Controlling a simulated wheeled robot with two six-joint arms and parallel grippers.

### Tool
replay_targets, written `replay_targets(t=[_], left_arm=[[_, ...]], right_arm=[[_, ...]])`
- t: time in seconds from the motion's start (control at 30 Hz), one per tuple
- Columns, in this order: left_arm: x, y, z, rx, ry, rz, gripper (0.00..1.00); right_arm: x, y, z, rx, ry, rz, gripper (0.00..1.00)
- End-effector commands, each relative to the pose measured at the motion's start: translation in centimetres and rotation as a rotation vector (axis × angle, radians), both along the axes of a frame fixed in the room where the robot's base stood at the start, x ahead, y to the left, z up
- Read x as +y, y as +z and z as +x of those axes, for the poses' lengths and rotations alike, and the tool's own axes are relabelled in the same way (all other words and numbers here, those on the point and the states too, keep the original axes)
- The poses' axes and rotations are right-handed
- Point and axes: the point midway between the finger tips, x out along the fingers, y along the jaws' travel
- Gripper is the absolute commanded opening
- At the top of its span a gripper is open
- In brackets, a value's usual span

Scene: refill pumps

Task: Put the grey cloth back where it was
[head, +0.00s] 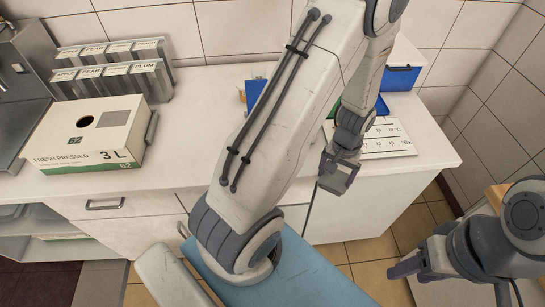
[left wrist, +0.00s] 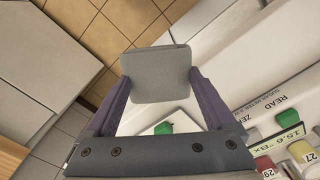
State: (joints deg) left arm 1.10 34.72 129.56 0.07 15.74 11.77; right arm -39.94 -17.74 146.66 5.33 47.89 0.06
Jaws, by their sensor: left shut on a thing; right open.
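The grey cloth (left wrist: 155,73) is a flat, rounded square between the purple fingers of my left gripper in the left wrist view. My left gripper (head: 335,181) is shut on it, above the right part of the white counter's front edge in the head view. I cannot make out the cloth in the head view. My right gripper (head: 430,268) is open at the lower right, apart from the counter and with nothing visible in it.
A white counter (head: 185,165) carries a juice box (head: 88,135), grey labelled racks (head: 115,72), a blue bin (head: 400,78) and a white printed card (head: 385,140). My left arm covers the counter's middle. In the left wrist view, a green item (left wrist: 163,128) and a display (left wrist: 277,145) show.

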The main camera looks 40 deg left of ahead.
Motion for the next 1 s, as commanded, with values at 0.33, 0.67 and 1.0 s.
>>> replay_targets(t=[0.33,0.67,1.0], left_arm=[[2.9,3.9,-1.1,-0.006,0.985,-0.001,0.36],[4.7,7.3,-3.4,-0.003,1.871,-0.002,0.36],[6.1,8.0,-4.4,0.003,2.214,0.005,0.36]], right_arm=[[0.0,-2.9,0.0,0.0,0.001,0.0,0.5],[0.0,-5.0,0.0,0.0,0.001,0.0,0.5],[0.0,-5.3,0.0,0.0,0.001,0.0,0.5]])
